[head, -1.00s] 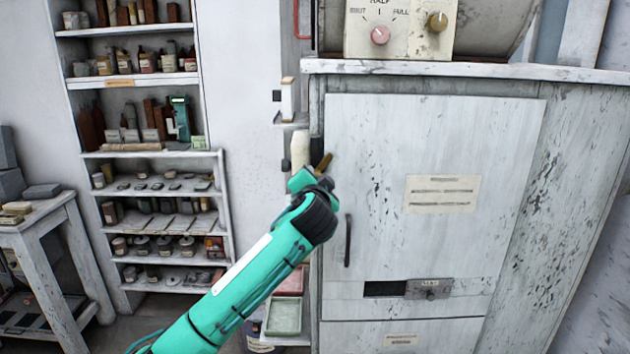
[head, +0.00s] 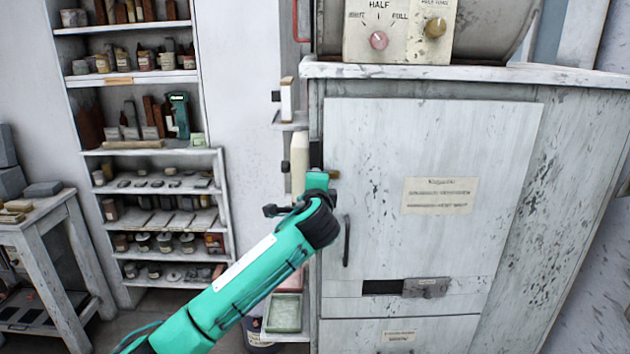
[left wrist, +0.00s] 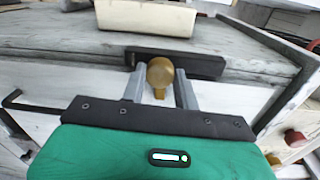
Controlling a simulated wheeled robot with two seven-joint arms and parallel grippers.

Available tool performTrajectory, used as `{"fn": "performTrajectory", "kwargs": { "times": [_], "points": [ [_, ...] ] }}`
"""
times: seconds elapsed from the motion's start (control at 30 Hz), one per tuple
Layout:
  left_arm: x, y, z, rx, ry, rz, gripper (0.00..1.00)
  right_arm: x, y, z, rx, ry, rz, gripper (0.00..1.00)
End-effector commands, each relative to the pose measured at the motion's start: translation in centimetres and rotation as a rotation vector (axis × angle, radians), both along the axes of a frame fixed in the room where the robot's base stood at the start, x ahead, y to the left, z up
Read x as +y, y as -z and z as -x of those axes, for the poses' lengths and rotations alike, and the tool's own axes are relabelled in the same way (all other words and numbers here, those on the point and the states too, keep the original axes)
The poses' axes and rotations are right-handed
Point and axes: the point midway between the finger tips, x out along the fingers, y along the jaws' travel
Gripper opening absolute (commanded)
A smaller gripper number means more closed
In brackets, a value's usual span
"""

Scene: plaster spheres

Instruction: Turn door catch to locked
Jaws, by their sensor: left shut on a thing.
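The brass door catch (head: 334,174) is at the upper left edge of the white cabinet door (head: 400,260). In the head view its visible end lies about level, to the right of my left gripper (head: 318,180), which hides the rest. In the left wrist view, the grey fingers of my left gripper (left wrist: 160,90) are on either side of the round brass knob of the catch (left wrist: 160,70), shut on it. A dark backing plate (left wrist: 205,65) lies behind the knob. My right gripper is not in view.
A dark vertical door handle (head: 347,240) is just below the gripper. A control box with knobs (head: 400,30) stands on the cabinet top. A shelf unit (head: 160,165) stands to the left, and a worktable (head: 50,210) is at far left.

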Motion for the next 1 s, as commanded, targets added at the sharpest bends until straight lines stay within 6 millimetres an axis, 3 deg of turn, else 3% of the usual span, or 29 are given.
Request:
{"fn": "performTrajectory", "kwargs": {
  "times": [0.73, 0.77, 0.87, 1.0],
  "points": [
    [-0.04, 0.23, 0.02, 0.002, 0.001, -0.092, 0.08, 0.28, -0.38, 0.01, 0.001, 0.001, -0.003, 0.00],
    [-0.04, 0.23, 0.02, 0.002, 0.001, -0.092, 0.32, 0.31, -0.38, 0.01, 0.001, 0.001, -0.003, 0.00],
    [-0.03, 0.21, 0.02, 0.002, 0.001, -0.091, 0.52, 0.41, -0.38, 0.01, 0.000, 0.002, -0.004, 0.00],
    [-0.03, 0.14, 0.02, 0.001, 0.000, -0.091, 0.52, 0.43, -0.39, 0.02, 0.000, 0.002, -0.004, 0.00]
  ]
}}
